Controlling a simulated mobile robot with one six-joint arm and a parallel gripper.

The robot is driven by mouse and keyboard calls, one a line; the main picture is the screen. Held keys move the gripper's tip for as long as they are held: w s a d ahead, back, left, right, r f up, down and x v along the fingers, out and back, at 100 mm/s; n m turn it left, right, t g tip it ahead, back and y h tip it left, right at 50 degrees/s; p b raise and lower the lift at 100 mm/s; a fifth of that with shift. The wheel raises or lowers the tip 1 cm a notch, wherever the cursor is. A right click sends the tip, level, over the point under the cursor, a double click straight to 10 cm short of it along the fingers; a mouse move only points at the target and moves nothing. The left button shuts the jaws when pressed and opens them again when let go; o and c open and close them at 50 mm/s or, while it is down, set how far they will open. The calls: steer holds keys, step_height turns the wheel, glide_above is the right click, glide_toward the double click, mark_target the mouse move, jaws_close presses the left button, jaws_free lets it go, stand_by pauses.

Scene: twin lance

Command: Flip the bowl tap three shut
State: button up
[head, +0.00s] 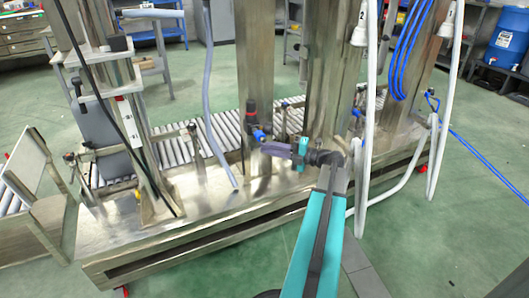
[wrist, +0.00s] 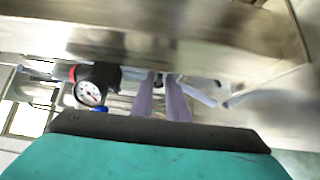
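My gripper (head: 268,149) reaches left from the teal arm in the head view, low in front of the metal column. Its two purple fingers (wrist: 162,98) point away in the wrist view, close together with a narrow gap. Whether the tips meet is too blurred to tell, and I see nothing held. I cannot make out bowl tap three or its lever position. A black regulator with a red top and blue fitting (head: 257,134) is on the column just above and left of the fingers. Its round gauge (wrist: 88,93) shows left of the fingers in the wrist view.
A wide metal column (head: 256,60) stands behind my gripper, with a roller conveyor (head: 190,150) behind the metal base (head: 185,205). White hoses (head: 368,100) hang right of my wrist, and a grey hose (head: 212,100) hangs to the left. Green floor (head: 440,220) is open at right.

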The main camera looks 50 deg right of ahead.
steer(key=shift+w+a, duration=0.25)
steer(key=shift+w, duration=0.25)
jaws_close()
steer(key=shift+a, duration=0.1)
